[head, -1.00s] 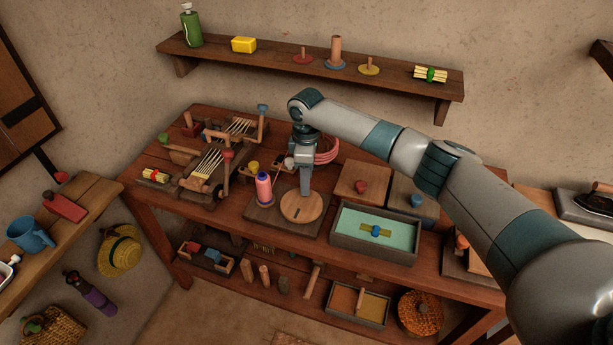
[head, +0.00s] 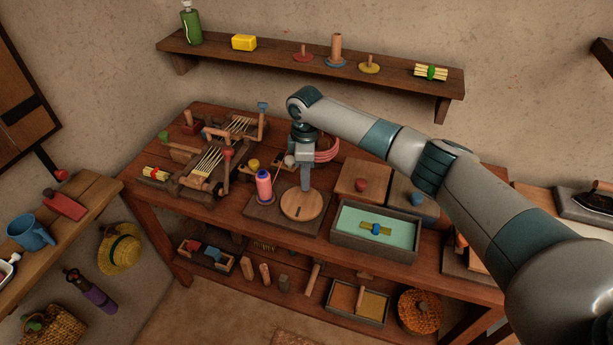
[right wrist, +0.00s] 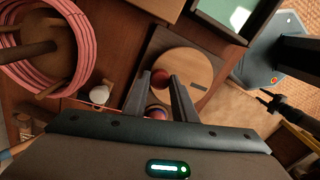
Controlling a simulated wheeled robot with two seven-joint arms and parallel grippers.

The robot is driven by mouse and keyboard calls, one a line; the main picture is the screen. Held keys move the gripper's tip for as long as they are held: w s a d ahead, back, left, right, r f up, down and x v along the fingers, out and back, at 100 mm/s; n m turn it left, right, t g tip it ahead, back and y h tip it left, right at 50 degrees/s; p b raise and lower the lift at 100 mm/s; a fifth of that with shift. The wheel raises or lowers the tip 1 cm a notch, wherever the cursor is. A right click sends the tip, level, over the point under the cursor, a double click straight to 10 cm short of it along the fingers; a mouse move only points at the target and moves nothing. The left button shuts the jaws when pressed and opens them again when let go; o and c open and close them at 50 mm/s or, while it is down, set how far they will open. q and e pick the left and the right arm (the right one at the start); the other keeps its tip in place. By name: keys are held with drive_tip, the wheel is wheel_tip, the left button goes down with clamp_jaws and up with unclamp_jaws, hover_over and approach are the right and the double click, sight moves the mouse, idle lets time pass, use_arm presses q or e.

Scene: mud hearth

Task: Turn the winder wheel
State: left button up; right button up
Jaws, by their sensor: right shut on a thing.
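The winder wheel (head: 301,207) is a round, flat wooden disc with a short dark slot, on a dark square board (head: 265,212) at the table's front middle. In the right wrist view the wheel (right wrist: 185,66) lies just beyond my fingers. My right gripper (head: 305,188) points down at the wheel's far edge. In the right wrist view, my right gripper (right wrist: 161,80) is shut on the wheel's small red knob (right wrist: 160,76). The fingers hide part of the knob.
A pink spool (head: 264,187) stands close left of the wheel. A pink coil (head: 327,148) is behind my gripper. A green-lined tray (head: 374,248) and a board with a red knob (head: 363,176) are to the right. A loom-like frame (head: 210,160) is to the left.

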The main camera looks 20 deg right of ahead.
sight(287, 197)
drive_tip(key=n, duration=0.1)
drive_tip(key=a+n, duration=0.1)
drive_tip(key=n, duration=0.2)
drive_tip(key=shift+w+a+n, duration=0.3)
drive_tip(key=shift+a, duration=0.1)
drive_tip(key=n, duration=0.1)
drive_tip(key=a+n, duration=0.1)
drive_tip(key=n, duration=0.1)
drive_tip(key=shift+a+r+n, duration=0.1)
drive_tip(key=shift+a+n, duration=0.05)
drive_tip(key=shift+n, duration=0.15)
drive_tip(key=n, duration=0.1)
drive_tip(key=a+n, duration=0.1)
drive_tip(key=n, duration=0.2)
drive_tip(key=shift+s+a+n, duration=0.3)
drive_tip(key=shift+s, duration=0.05)
drive_tip(key=shift+s+a+n, duration=0.3)
drive_tip(key=shift+n, duration=0.75)
drive_tip(key=shift+s+a+n, duration=0.25)
drive_tip(key=shift+n, duration=0.8)
drive_tip(key=o, duration=1)
drive_tip(key=shift+o, duration=0.2)
drive_tip(key=shift+s, duration=0.1)
drive_tip(key=shift+r+b, duration=0.1)
drive_tip(key=shift+b, duration=0.2)
